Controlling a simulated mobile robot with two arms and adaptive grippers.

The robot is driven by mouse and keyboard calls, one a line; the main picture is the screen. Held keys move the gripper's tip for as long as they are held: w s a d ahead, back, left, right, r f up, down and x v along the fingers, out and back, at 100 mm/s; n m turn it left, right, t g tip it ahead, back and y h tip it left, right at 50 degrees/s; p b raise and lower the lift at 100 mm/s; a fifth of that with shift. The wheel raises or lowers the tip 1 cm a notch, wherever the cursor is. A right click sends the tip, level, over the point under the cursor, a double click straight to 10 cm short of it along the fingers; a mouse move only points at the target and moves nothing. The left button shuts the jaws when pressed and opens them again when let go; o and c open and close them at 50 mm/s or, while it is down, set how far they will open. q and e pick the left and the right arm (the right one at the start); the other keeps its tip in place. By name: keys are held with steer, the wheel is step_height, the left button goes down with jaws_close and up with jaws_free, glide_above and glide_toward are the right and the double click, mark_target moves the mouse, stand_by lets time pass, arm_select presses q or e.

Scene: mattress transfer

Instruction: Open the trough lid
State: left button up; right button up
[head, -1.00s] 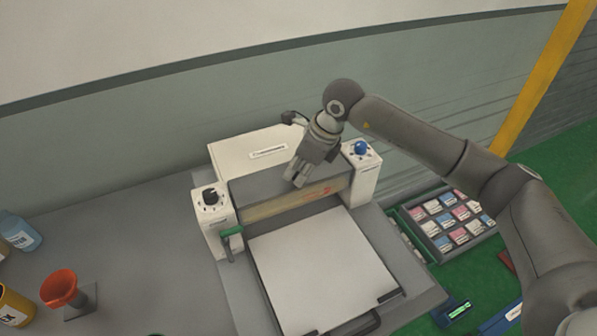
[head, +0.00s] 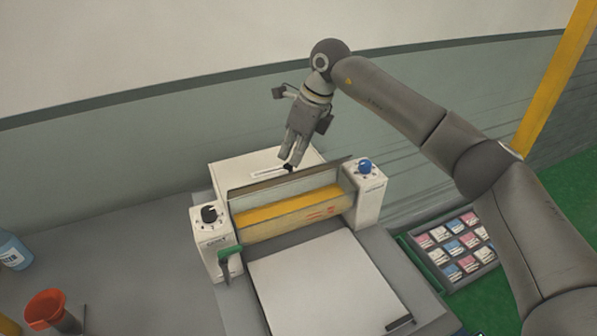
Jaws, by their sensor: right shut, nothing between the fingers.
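The machine (head: 215,172) is a white press with a flat white bed (head: 315,280) in front. The trough lid (head: 290,177) now shows as a thin dark strip along the top of the trough, swung up and seen nearly edge-on. A yellow roller (head: 290,208) shows below it behind a clear front panel. My right gripper (head: 289,168) is shut and empty, pointing down at the middle of the lid's top edge. I cannot tell whether its fingertips touch the lid. My left gripper is not in view.
A sectioned tray (head: 455,247) lies at right.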

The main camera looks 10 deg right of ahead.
steer(key=o, duration=0.7)
step_height(320, 180, down, 2)
steer(key=shift+s+f, duration=0.1)
steer(key=shift+s, duration=0.05)
steer(key=shift+o, duration=1.2)
steer(key=shift+w+a, duration=0.1)
steer(key=shift+w, duration=0.1)
steer(key=shift+w+a+f, duration=0.2)
steer(key=shift+w+f, duration=0.05)
steer(key=shift+w, duration=0.3)
steer(key=shift+s+r, duration=0.1)
steer(key=shift+r, duration=0.05)
steer(key=shift+s+d+r, duration=0.1)
steer(key=shift+s+d, duration=0.1)
steer(key=shift+d, duration=0.05)
steer(key=shift+w+d+r+p, duration=0.1)
steer(key=shift+w+r+p, duration=0.85)
steer(key=shift+r, duration=0.1)
steer(key=w+d+r+p, duration=0.1)
steer(key=w+r+p, duration=0.5)
steer(key=r+p, duration=0.1)
steer(key=shift+d+r+p, duration=0.25)
steer(key=shift+p, duration=0.15)
